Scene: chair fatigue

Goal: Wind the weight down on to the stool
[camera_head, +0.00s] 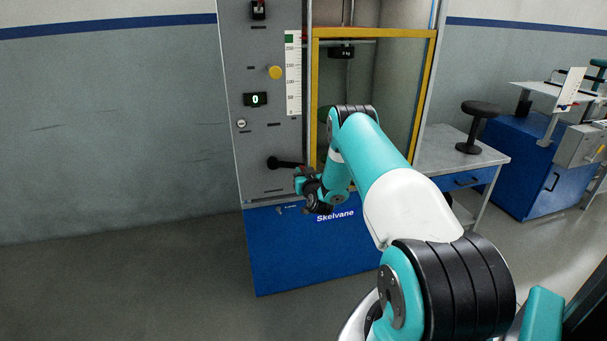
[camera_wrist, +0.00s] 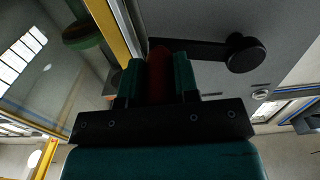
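The crank (camera_head: 285,162) is a black arm low on the grey machine panel; its hub (camera_wrist: 245,52) shows in the wrist view. My gripper (camera_head: 305,182) is at the crank's outer end. In the wrist view its teal fingers (camera_wrist: 159,75) are shut on the dark red crank handle (camera_wrist: 160,72), with no clear gap. The weight (camera_head: 341,52), a black block with a small kg label, hangs on a rod high inside the yellow-framed guard. A dark round shape with a green edge (camera_wrist: 85,36), perhaps the stool, shows behind the guard. My arm hides most of the space below the weight.
The panel has a yellow knob (camera_head: 275,72), a display reading 0 (camera_head: 255,99) and a vertical scale (camera_head: 293,72). The yellow guard frame (camera_head: 432,75) stands right of the panel. The floor at left is clear.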

